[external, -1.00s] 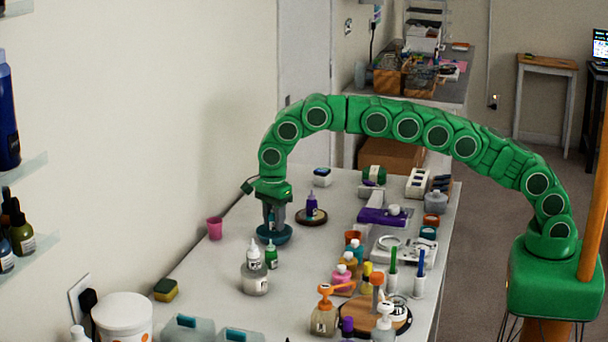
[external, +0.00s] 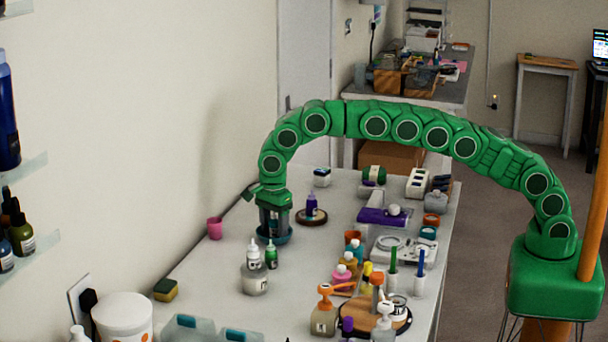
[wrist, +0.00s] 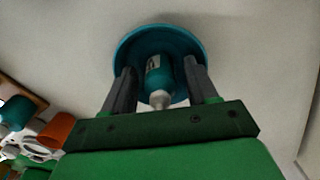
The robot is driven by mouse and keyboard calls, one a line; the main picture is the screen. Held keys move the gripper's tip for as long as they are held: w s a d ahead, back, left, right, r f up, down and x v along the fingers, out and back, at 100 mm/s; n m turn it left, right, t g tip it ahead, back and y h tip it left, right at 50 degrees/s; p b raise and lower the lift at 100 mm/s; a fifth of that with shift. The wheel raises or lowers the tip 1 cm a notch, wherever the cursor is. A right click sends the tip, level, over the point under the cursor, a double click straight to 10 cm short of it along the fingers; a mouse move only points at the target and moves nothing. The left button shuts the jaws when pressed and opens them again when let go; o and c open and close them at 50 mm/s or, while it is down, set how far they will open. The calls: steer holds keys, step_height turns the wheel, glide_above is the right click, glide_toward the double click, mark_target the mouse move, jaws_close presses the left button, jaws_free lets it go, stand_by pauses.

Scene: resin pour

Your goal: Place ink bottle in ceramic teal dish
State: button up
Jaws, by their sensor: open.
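The ceramic teal dish (wrist: 197,47) sits on the white table below my gripper; its rim also shows in the external view (external: 287,239). A teal bottle with a white label and pale tip, which looks like the ink bottle (wrist: 154,76), stands inside the dish outline in the wrist view. My gripper (wrist: 160,82) points down and is open, with one finger on each side of the bottle. In the external view my gripper (external: 274,232) hides most of the bottle. I cannot tell whether the bottle's base touches the dish.
A white-capped bottle (external: 254,277) and a small green bottle (external: 271,257) stand close in front of the dish. A pink cup (external: 215,228) is to the left. A purple bottle on a dark round coaster (external: 311,216) is behind right.

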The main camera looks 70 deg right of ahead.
step_height(320, 180, up, 11)
steer(key=shift+r, duration=0.65)
stand_by(0.4)
